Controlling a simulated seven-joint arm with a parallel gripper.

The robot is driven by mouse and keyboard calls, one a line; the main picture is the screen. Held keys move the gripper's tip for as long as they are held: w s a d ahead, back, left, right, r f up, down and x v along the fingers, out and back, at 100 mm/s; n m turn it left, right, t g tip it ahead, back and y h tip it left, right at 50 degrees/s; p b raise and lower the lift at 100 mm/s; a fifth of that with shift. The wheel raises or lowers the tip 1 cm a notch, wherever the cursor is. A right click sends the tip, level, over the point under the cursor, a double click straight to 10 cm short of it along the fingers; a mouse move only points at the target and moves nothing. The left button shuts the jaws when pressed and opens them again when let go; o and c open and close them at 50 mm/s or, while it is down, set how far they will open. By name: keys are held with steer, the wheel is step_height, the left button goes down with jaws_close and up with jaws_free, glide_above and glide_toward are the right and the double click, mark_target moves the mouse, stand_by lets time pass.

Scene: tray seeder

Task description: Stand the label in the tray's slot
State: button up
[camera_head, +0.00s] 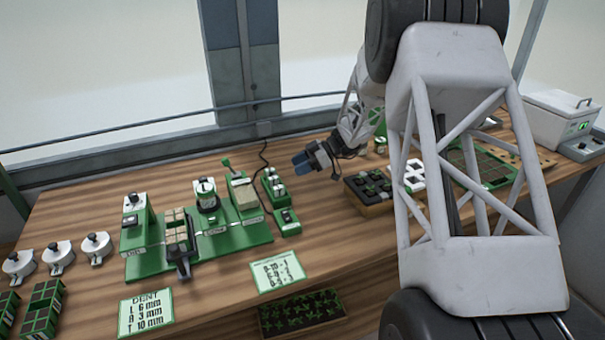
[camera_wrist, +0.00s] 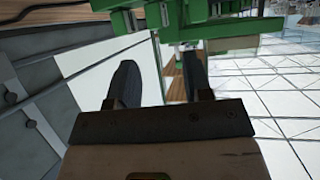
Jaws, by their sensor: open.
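My gripper (camera_head: 306,160) is above the back middle of the bench, its bluish fingers pointing left. In the wrist view, my gripper (camera_wrist: 160,82) has its two dark fingers apart, with nothing clearly held between them. A small tray with tan cells (camera_head: 177,222) sits in the green seeder base (camera_head: 222,244), left of and nearer than my gripper. A green-rimmed tray with brown cells (camera_head: 492,168) lies at the right, partly behind my arm. I cannot pick out the loose label or the slot for certain.
Three white round pots (camera_head: 58,256) stand at the left. Two printed cards (camera_head: 146,312) (camera_head: 278,271) lie along the front. A dark box (camera_head: 370,192) and white box (camera_head: 560,118) are at the right. Green parts (camera_wrist: 190,22) cross the top of the wrist view. My arm hides some bench.

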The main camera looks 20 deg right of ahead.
steer(key=s+a+r+m+g+h, duration=0.1)
steer(key=s+a+r+m+h, duration=0.2)
steer(key=s+a+r, duration=0.5)
steer(key=s+a+r+m+g+h, duration=0.25)
steer(key=s+a+r+m, duration=0.2)
steer(key=s, duration=0.55)
steer(key=s+a+r+m+t+h, duration=0.1)
steer(key=s+r+m+t+h, duration=0.1)
steer(key=s, duration=1.1)
steer(key=s+a+r+m+t+h, duration=0.1)
steer(key=s+m+h, duration=0.4)
steer(key=s, duration=0.8)
steer(key=shift+s+a+r+m+t, duration=0.2)
steer(key=shift+s+r+m+t, duration=0.2)
steer(key=shift+r+m, duration=0.3)
steer(key=shift+c, duration=1.1)
